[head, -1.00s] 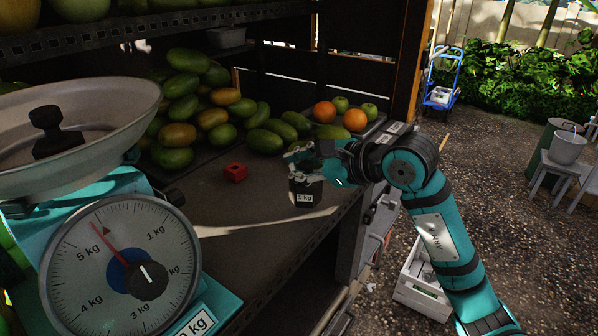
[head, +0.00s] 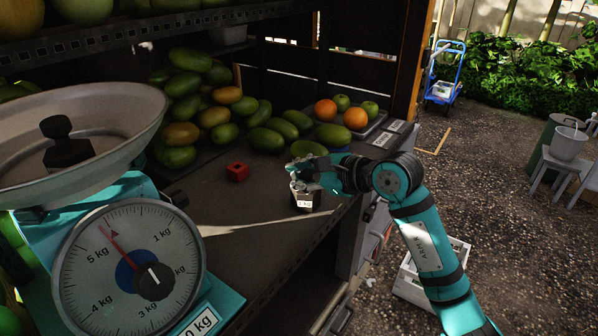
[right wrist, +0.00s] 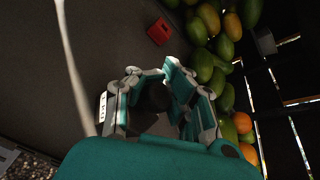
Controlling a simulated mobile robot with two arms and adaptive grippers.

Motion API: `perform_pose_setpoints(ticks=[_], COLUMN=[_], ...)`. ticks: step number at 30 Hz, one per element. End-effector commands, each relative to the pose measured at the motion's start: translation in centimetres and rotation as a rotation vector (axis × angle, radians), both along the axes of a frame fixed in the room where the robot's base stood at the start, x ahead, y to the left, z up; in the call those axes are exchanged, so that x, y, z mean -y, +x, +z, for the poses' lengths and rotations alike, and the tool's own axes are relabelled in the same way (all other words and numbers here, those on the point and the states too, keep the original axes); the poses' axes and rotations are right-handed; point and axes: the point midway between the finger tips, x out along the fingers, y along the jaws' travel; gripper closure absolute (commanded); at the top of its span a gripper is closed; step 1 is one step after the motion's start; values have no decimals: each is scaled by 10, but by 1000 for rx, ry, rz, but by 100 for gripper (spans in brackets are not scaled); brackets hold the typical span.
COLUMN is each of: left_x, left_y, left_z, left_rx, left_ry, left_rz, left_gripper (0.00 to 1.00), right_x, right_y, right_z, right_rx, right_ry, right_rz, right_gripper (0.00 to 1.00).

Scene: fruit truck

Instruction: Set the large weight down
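The large weight (head: 306,197) is dark, with a white 1 kg label, and is low over or on the dark shelf near its front edge. I cannot tell whether its whole base touches the shelf. My right gripper (head: 303,172) is around its top knob, with the fingers on both sides. In the right wrist view the dark knob (right wrist: 156,97) shows between the fingers of my right gripper (right wrist: 150,76), and the white label is at the left. My left gripper is not in view.
A scale pan (head: 130,150) at the left holds another black weight (head: 66,145). A red block (head: 237,172) lies on the shelf (head: 225,205). Mangoes (head: 183,110) are piled behind, with oranges (head: 354,118) at the back right. The shelf between block and scale is clear.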

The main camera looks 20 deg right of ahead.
Motion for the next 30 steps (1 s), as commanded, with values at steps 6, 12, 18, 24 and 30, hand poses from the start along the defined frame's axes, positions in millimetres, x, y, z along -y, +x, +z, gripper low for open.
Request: perform_pose_setpoints(ticks=[6,12,18,24,30], left_x=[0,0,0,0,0], left_y=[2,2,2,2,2], left_z=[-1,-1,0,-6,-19], left_rx=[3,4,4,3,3], left_ry=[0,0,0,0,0], left_rz=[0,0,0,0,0], left_gripper=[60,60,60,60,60], right_x=[0,0,0,11,34], right_y=[0,0,0,-13,-46], right_z=[-1,-1,0,6,22], right_rx=[-1,-1,-2,2,5], right_ry=[0,-1,0,-3,-7], right_rz=[1,0,1,-3,-2], right_gripper=[75,64,64,64,64])
